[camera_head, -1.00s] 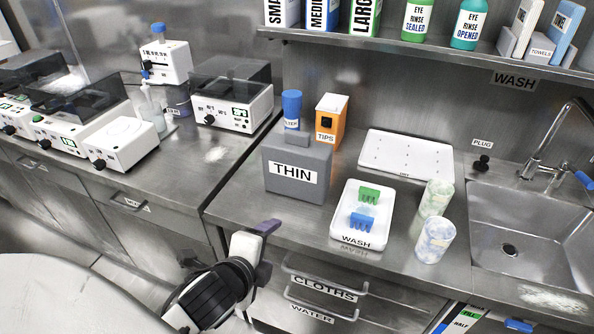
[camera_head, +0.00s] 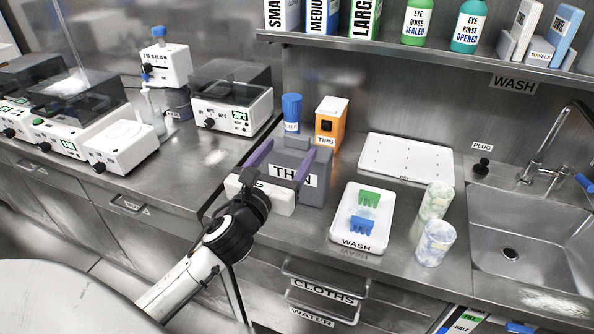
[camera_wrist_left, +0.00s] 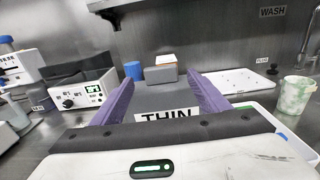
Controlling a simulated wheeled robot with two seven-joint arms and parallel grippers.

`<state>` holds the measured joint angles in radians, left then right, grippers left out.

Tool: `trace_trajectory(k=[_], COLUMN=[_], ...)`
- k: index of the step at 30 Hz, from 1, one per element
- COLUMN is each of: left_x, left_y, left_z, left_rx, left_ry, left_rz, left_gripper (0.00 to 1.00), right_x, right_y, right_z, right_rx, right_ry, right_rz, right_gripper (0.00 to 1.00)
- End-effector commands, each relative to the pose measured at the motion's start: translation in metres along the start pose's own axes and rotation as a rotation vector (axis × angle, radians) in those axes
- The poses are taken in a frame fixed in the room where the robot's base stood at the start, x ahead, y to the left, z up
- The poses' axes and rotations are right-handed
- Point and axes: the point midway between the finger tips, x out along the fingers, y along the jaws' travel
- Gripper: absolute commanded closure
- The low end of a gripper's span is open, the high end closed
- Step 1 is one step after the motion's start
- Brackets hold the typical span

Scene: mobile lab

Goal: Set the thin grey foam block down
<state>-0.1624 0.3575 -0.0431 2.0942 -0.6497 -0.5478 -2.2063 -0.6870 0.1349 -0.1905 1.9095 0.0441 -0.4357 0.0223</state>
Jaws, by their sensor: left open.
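The thin grey foam block (camera_head: 318,187), labelled THIN, stands upright on the counter beside the wash tray. A smaller grey piece sits on its top. My left gripper (camera_head: 292,147) reaches over it from the front with its purple fingers open and apart. In the left wrist view the block (camera_wrist_left: 165,100) shows between the spread fingers (camera_wrist_left: 160,80). I cannot tell whether either finger touches it. The gripper body hides the lower left of its front. My right gripper is not in view.
A blue-capped container (camera_head: 291,112) and an orange TIPS box (camera_head: 329,122) stand right behind the block. The white wash tray (camera_head: 343,238) with green and blue pieces is to its right, then two cups (camera_head: 435,243). Counter to the left (camera_head: 195,165) is clear.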

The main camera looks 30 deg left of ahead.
Motion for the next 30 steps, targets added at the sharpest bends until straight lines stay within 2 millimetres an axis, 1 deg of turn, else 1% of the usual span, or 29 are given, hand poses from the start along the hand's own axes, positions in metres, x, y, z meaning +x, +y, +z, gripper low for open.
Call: trace_trajectory(k=[2, 7, 10, 14, 19, 20, 27, 30], left_x=[0.007, 0.033, 0.046, 0.052, 0.052, 0.052, 0.052, 0.052], left_y=[0.000, -0.002, -0.001, -0.002, -0.002, -0.002, -0.002, -0.002], left_z=[0.001, 0.004, 0.002, 0.002, 0.002, 0.001, 0.001, 0.002], left_rx=[-0.003, -0.005, -0.004, -0.003, -0.003, -0.003, -0.003, -0.003], left_ry=[0.000, -0.001, 0.001, 0.001, 0.002, 0.002, 0.002, 0.001], left_rz=[0.001, 0.002, 0.002, 0.000, 0.000, 0.000, 0.000, 0.000], left_gripper=[0.31, 0.31, 0.31, 0.31, 0.31, 0.33, 0.73, 0.88], right_x=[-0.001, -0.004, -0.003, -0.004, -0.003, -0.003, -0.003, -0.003], right_y=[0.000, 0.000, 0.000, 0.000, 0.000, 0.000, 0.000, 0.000], right_z=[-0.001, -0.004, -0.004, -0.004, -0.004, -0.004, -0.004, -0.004], right_rx=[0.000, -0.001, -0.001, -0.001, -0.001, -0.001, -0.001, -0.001], right_ry=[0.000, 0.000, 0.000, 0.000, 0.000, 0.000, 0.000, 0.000], right_rz=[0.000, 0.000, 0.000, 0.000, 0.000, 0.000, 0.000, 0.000], right_gripper=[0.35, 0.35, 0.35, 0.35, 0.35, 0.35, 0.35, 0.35])
